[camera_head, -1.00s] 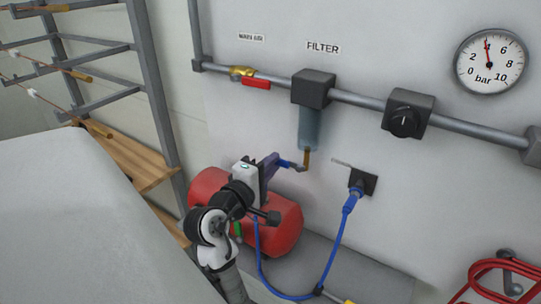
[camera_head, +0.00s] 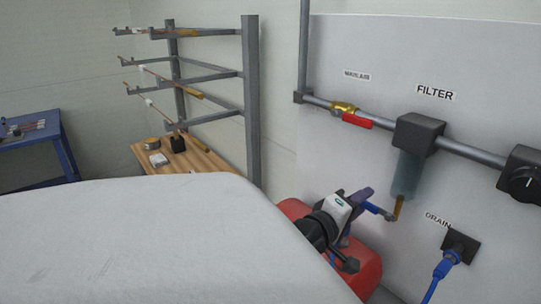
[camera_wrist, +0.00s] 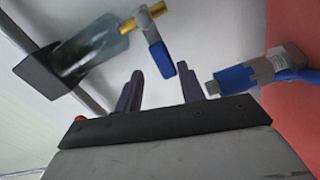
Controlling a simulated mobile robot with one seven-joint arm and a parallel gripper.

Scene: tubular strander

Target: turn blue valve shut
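The blue valve handle (camera_head: 378,209) sits on the brass drain stem (camera_head: 399,208) below the clear filter bowl (camera_head: 406,174). In the wrist view the blue handle (camera_wrist: 160,53) hangs from the brass piece (camera_wrist: 142,18), and its free end lies between my finger tips. My gripper (camera_wrist: 160,74) has its two dark purple fingers spread, one on each side of the handle. I see no clear contact. In the head view my gripper (camera_head: 366,195) is beside the handle, on its left.
A red tank (camera_head: 362,262) lies under my gripper. A blue hose (camera_head: 436,280) plugs into the wall socket labelled DRAIN (camera_head: 460,247). A red-handled valve (camera_head: 357,121) is on the pipe above. A large grey surface (camera_head: 140,240) fills the left foreground.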

